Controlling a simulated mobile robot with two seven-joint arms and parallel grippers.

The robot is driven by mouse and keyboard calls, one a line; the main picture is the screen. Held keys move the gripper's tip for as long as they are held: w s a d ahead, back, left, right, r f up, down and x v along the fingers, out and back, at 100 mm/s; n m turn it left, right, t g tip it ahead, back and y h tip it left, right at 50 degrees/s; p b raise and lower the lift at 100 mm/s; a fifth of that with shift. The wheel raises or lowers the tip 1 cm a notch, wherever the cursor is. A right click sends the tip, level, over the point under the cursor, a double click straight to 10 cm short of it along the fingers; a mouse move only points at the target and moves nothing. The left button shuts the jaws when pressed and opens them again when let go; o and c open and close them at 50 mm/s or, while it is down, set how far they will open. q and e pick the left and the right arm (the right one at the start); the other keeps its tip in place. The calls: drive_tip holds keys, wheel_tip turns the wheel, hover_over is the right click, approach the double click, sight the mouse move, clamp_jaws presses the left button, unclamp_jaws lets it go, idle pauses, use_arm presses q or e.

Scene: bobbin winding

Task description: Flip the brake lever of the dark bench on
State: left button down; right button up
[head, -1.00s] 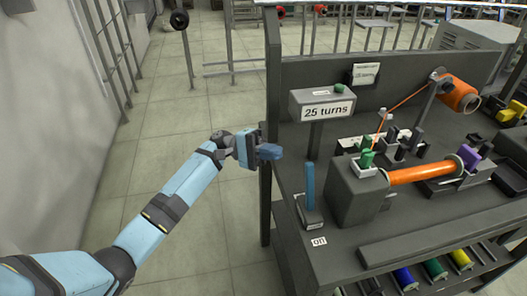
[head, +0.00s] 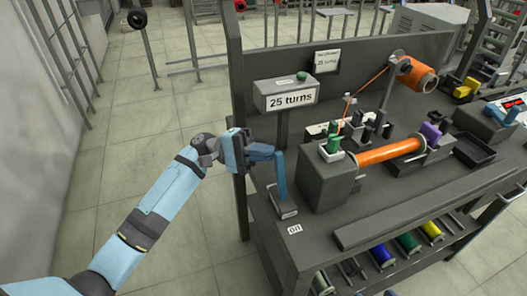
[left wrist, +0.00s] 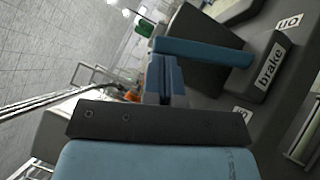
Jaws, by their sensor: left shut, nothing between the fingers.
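The brake lever (head: 281,176) is a blue bar standing nearly upright from a small grey base (head: 284,205) at the left end of the dark bench (head: 345,238). A white "on" label (head: 294,229) lies on the bench in front of the base. My left gripper (head: 262,152) is shut and empty, its tips right beside the lever's upper end; I cannot tell whether they touch. In the left wrist view, the lever (left wrist: 205,52) crosses just beyond the shut fingers (left wrist: 165,80), with the "brake" label (left wrist: 270,63) to the right. My right gripper is out of view.
A "25 turns" counter box (head: 286,94) on a post stands behind the lever. A grey block (head: 328,180) and an orange bobbin (head: 388,153) are to its right. Several colored spools lie on a lower shelf. Open floor (head: 150,110) is left of the bench.

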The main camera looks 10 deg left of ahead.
use_arm(q)
drive_tip(key=shift+r, duration=0.1)
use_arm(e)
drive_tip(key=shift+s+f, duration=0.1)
use_arm(q)
drive_tip(key=shift+s+d+r+m+y+p, duration=0.55)
drive_tip(key=shift+s+r+m+y, duration=0.2)
drive_tip(key=shift+m+y, duration=0.3)
drive_tip(key=s+d+m+y+p, duration=0.2)
drive_tip(key=s, duration=0.1)
drive_tip(key=s+d+m+y+p, duration=0.1)
drive_tip(key=m+y+p, duration=0.1)
drive_tip(key=shift+s+r+t, duration=0.3)
drive_tip(key=shift+r+t, duration=0.05)
drive_tip(key=shift+t, duration=0.05)
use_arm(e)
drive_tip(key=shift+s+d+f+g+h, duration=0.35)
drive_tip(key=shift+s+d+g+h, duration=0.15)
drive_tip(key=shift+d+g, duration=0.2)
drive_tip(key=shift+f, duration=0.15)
